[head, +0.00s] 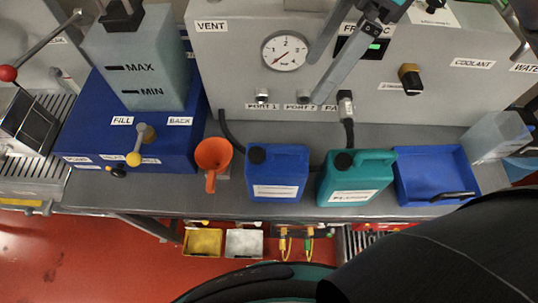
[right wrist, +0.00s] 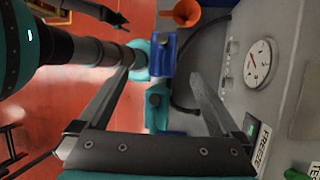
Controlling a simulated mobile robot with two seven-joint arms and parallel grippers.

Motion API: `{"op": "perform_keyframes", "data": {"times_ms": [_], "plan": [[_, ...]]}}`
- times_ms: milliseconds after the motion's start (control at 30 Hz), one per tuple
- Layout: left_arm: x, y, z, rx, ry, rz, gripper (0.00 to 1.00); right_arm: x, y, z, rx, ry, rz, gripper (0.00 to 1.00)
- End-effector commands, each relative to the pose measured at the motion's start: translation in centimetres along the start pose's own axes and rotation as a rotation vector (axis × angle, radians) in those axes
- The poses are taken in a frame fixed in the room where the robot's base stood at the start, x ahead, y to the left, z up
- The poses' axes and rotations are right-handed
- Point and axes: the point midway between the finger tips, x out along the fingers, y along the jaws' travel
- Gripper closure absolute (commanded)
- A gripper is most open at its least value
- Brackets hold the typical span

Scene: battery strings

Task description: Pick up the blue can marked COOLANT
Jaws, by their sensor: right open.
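A blue can (head: 290,170) with a dark cap stands upright on the grey bench; its white label is too small to read. It also shows in the right wrist view (right wrist: 165,55), past the teal can. My right gripper (head: 315,80) is open and empty, above and behind the cans, in front of the panel. In the right wrist view its fingers (right wrist: 162,74) are spread, with the teal can between them in the picture but not held.
A teal can (head: 375,172) stands just right of the blue can. An orange funnel (head: 212,155) is to its left. A blue tray (head: 425,165) is further right. A hose (head: 349,130) hangs from the panel (head: 230,75) behind the cans.

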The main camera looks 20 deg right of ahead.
Motion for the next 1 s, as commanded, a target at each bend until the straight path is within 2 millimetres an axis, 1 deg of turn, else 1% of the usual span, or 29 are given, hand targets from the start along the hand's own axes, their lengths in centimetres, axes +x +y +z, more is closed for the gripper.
{"op": "perform_keyframes", "data": {"times_ms": [33, 100, 167, 300, 333, 467, 567, 667, 800, 900, 1000], "plan": [[1.6, 0.0, 0.1, 0.000, 0.000, 0.000, 0.50, 1.5, -0.3, -0.6, 0.000, 0.000, 0.000, 0.00], [2.8, 0.0, 0.3, 0.000, 0.000, 0.000, 0.50, 2.5, -0.5, -1.0, 0.000, -0.001, 0.001, 0.00], [3.7, 0.1, 0.9, 0.000, -0.008, 0.001, 0.50, 3.4, -0.7, -1.4, 0.000, -0.001, 0.001, 0.00], [5.3, 0.5, 3.3, 0.000, -0.042, 0.006, 0.50, 5.0, -1.1, -2.0, 0.000, -0.001, 0.001, 0.00], [5.6, 0.6, 3.6, 0.000, -0.047, 0.006, 0.50, 5.2, -1.1, -2.1, 0.000, -0.001, 0.001, 0.00], [6.1, 0.6, 3.8, 0.000, -0.049, 0.006, 0.50, 5.9, -1.2, -2.3, 0.000, -0.001, 0.002, 0.00], [6.2, 0.5, 3.5, 0.000, -0.044, 0.005, 0.50, 6.9, -1.2, -2.3, -0.001, -0.001, 0.003, 0.00], [6.3, 0.5, 3.0, 0.000, -0.037, 0.005, 0.50, 8.8, -1.1, -2.3, -0.001, -0.001, 0.006, 0.00], [6.5, 0.4, 2.2, 0.000, -0.023, 0.004, 0.50, 11.8, -1.1, -2.3, -0.001, 0.000, 0.007, 0.00], [6.5, 0.4, 2.0, 0.000, -0.018, 0.003, 0.50, 13.7, -1.1, -2.3, -0.001, -0.001, 0.006, 0.00], [6.6, 0.4, 2.0, 0.000, -0.019, 0.003, 0.50, 15.0, -1.1, -2.2, -0.001, -0.002, 0.004, 0.00]]}}
